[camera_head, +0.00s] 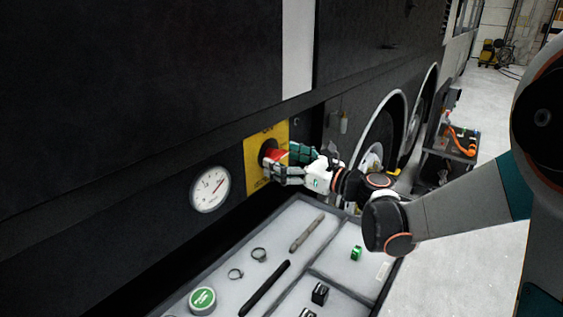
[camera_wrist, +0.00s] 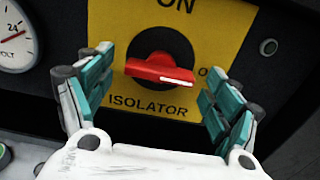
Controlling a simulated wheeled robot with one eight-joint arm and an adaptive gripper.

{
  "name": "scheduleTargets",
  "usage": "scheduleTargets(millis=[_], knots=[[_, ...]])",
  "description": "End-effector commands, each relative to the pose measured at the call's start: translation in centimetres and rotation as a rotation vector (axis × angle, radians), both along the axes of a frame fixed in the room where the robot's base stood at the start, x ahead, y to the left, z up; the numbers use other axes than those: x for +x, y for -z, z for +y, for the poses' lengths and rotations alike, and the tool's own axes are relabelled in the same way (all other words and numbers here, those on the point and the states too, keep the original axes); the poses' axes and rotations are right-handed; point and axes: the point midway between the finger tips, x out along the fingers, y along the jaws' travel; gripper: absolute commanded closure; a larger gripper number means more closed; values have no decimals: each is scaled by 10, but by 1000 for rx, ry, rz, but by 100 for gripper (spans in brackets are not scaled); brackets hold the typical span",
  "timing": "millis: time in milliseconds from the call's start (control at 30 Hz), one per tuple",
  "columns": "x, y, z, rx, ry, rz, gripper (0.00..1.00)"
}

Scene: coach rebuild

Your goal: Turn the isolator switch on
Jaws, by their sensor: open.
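The isolator switch has a red handle (camera_wrist: 160,71) on a black round base (camera_wrist: 160,45), set on a yellow plate (camera_wrist: 225,25) marked ON at the top and ISOLATOR below. The handle lies nearly level, slightly tilted, its white-marked end at the right near a partly legible label starting with O. In the head view, the red handle (camera_head: 271,156) and yellow plate (camera_head: 251,152) are on the vehicle's side. My gripper (camera_head: 282,163) is open at the switch. In the wrist view, its fingers (camera_wrist: 158,92) stand left and right of the handle, with visible gaps.
A round white volt gauge (camera_head: 210,189) is left of the plate. Below is a grey tray (camera_head: 225,261) with a green-lidded tin (camera_head: 202,300), clamps and rods. A cart (camera_head: 450,152) stands beyond the wheel.

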Motion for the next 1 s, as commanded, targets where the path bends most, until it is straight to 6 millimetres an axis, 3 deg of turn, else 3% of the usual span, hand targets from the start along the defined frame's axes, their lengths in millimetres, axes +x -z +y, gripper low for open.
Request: scheduleTargets(millis=[400,600,1000], knots=[[5,0,6,0,1,0,18],[5,0,6,0,1,0,62],[5,0,6,-24,1,-31,61]])
